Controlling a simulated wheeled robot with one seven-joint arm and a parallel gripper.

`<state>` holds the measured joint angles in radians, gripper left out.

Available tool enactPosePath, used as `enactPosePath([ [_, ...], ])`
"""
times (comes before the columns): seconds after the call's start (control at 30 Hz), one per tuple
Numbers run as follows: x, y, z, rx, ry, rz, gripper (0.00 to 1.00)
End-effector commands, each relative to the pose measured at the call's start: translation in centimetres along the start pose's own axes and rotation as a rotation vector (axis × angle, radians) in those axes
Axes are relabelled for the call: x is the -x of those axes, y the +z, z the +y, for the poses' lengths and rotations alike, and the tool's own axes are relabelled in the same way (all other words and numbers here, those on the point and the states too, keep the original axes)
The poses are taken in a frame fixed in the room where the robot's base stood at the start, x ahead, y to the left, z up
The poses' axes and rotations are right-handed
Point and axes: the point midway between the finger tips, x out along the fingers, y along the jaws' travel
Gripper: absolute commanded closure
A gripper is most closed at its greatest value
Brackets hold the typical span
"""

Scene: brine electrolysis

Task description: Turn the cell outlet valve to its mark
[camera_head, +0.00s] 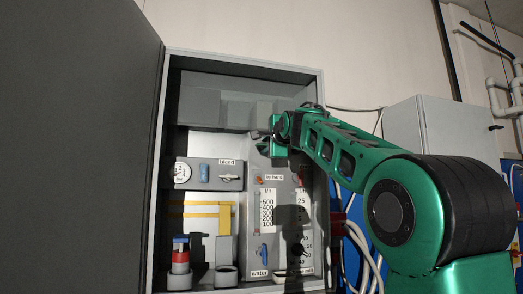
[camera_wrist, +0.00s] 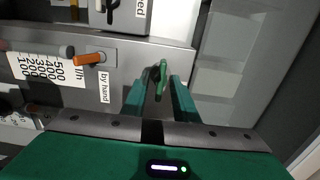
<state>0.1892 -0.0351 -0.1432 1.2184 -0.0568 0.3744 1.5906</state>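A green lever handle (camera_wrist: 160,80) stands out from the grey panel in the wrist view. It lies between the two fingers of my gripper (camera_wrist: 159,98), with a gap visible on each side. My gripper is open around it. No label for this lever is readable, so I cannot confirm that it is the cell outlet valve, and I cannot make out its mark. In the head view my gripper (camera_head: 268,147) is at the upper part of the panel inside the cabinet and covers the lever.
An orange lever (camera_wrist: 92,59) labelled "by hand" is close by; it also shows in the head view (camera_head: 259,180). A bleed lever (camera_head: 230,179), a gauge (camera_head: 182,172) and a blue water lever (camera_head: 263,253) are nearby. The cabinet's open door (camera_head: 80,150) blocks the left.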

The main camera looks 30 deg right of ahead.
Motion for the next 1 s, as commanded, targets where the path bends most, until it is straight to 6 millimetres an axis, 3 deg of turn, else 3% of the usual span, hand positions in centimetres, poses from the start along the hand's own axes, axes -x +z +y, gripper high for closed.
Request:
enactPosePath([
  [0.33,-0.36,0.02,0.01,0.000,0.000,0.000,0.73],
  [0.47,-0.35,0.02,0.01,0.000,0.000,0.000,1.00],
  [0.57,-0.35,0.02,0.04,0.000,0.001,0.000,1.00],
  [0.6,-0.07,0.95,0.05,-0.001,0.001,-0.003,1.00],
  [1.0,-0.45,0.16,0.18,0.094,0.004,-0.003,1.00],
])
